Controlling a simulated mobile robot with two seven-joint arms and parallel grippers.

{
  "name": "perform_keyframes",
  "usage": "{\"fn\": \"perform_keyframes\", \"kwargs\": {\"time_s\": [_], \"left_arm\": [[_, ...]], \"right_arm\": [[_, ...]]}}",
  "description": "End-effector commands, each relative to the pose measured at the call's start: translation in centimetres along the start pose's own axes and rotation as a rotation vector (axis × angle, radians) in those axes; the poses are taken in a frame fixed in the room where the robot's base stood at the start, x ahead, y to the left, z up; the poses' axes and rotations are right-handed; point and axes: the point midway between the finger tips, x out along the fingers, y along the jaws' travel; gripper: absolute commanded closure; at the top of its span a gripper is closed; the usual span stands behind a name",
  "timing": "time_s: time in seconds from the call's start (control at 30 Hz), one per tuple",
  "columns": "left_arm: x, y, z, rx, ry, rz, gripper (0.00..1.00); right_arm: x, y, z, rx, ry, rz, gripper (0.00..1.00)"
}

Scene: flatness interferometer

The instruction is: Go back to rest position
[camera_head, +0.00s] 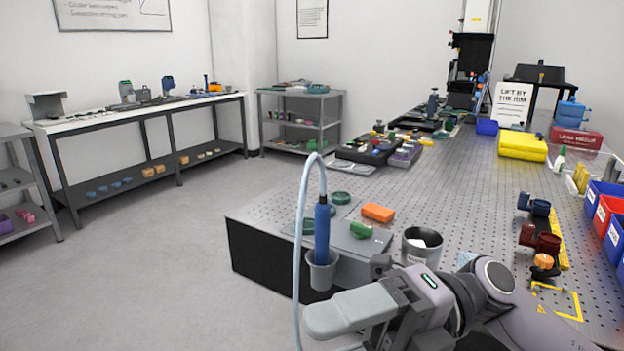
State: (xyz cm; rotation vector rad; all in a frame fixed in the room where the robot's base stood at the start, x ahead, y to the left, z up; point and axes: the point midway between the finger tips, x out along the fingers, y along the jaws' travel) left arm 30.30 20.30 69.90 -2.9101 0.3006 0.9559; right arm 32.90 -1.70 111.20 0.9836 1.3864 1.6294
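My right gripper (345,312) is at the bottom middle, on an arm that comes in from the lower right. Its fingers point left, in front of the near corner of the perforated table (470,185). One broad grey finger hides most of the other, so its opening cannot be told. Nothing shows held in it. My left gripper is out of view.
A blue tool (322,232) with a pale hose stands in a grey cup (321,271) at the table corner, close behind my gripper. A dark bin (421,246), an orange block (378,212) and a green part (361,230) are near. The floor left is clear.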

Motion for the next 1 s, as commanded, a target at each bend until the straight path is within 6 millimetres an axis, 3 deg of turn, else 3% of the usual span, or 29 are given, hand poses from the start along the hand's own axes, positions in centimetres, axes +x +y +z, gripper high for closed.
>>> {"fn": "perform_keyframes", "kwargs": {"time_s": [0.13, 0.27, 0.37, 0.57, 0.77, 0.87, 1.0], "left_arm": [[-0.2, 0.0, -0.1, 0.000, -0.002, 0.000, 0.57], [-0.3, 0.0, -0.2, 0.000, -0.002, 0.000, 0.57], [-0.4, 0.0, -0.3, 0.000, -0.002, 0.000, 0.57], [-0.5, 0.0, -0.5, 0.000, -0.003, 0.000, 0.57], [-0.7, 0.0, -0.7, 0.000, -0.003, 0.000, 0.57], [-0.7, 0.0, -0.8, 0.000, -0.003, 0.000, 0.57], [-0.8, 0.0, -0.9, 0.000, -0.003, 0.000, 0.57]], "right_arm": [[-0.8, 0.4, 2.2, 0.116, -0.188, 0.269, 0.27], [-2.9, -0.4, 4.3, 0.235, -0.378, 0.468, 0.27], [-5.2, -2.1, 5.7, 0.341, -0.539, 0.602, 0.27], [-10.6, -8.4, 6.9, 0.588, -0.887, 0.811, 0.27], [-15.7, -17.9, 4.2, 0.886, -1.255, 0.937, 0.27], [-17.6, -23.3, 1.1, 1.052, -1.440, 0.967, 0.27], [-18.9, -30.1, -4.8, 1.289, -1.674, 0.973, 0.27]]}}
